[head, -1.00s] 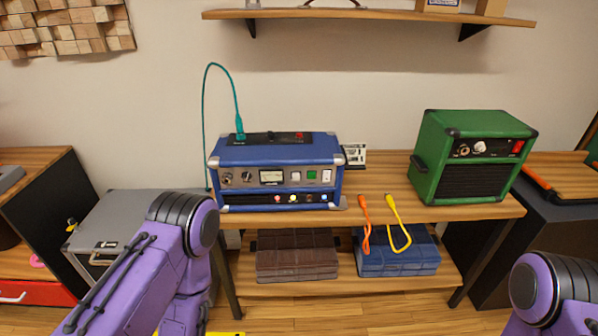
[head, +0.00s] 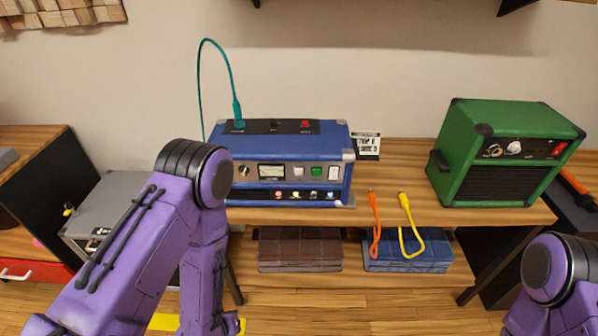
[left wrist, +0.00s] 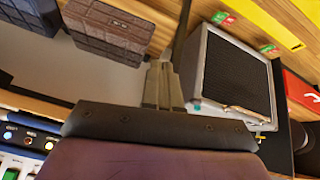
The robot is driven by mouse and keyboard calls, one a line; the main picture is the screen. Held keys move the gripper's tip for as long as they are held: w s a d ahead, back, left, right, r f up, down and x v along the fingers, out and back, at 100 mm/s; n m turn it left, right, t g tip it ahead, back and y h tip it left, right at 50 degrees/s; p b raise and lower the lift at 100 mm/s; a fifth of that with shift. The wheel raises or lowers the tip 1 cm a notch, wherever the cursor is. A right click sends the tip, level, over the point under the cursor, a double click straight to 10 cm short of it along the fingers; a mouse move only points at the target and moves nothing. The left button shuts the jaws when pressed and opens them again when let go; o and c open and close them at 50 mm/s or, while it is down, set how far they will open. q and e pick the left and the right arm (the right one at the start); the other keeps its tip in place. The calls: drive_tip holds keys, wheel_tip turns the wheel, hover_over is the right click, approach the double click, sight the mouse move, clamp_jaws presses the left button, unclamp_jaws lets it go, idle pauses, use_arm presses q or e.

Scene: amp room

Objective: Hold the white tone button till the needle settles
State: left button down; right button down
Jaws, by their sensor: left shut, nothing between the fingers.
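The blue amp (head: 278,150) stands on the wooden bench, with a teal cable plugged into its top. Its front panel has a lit needle meter (head: 271,171), a square white button (head: 298,171), a green button (head: 316,171) and a taller white switch (head: 333,173). The needle is too small to read. My left arm covers the panel's left end. In the left wrist view my left gripper (left wrist: 163,88) is shut and empty, apart from the amp, whose panel (left wrist: 25,150) shows at lower left. My left gripper is hidden in the head view; my right gripper is out of view.
A green amp (head: 505,155) stands at the bench's right. Orange (head: 375,225) and yellow (head: 410,225) cables hang over the front edge. Brown (head: 300,249) and blue (head: 408,250) cases lie on the lower shelf. A grey case (head: 110,210) stands left; it also shows in the wrist view (left wrist: 235,75).

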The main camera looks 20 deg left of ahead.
sight(299, 173)
use_arm(q)
drive_tip(key=w+d+r+m+t+h+p, duration=0.1)
drive_tip(key=w+d+r+m+t+h, duration=0.2)
drive_tip(key=w+r, duration=0.7)
drive_tip(key=w+d+r+m+t+h, duration=0.2)
drive_tip(key=w+d+r+t+h, duration=0.2)
drive_tip(key=w+d+r, duration=0.4)
drive_tip(key=w+r+h, duration=0.1)
drive_tip(key=w+r, duration=0.2)
drive_tip(key=r, duration=0.2)
drive_tip(key=shift+w+d+m+p, duration=0.25)
drive_tip(key=shift+w+m+p, duration=0.05)
drive_tip(key=shift+m+p, duration=0.1)
drive_tip(key=shift+w+a, duration=0.45)
drive_tip(key=shift+w, duration=0.95)
drive_tip(key=shift+w+a, duration=0.4)
drive_tip(key=shift+w, duration=1)
drive_tip(key=shift+w+a, duration=0.45)
drive_tip(key=shift+w, duration=0.95)
drive_tip(key=shift+w, duration=0.1)
drive_tip(key=shift+w+a, duration=0.1)
drive_tip(key=shift+w, duration=0.2)
drive_tip(key=shift+w+a, duration=0.1)
drive_tip(key=shift+w, duration=0.35)
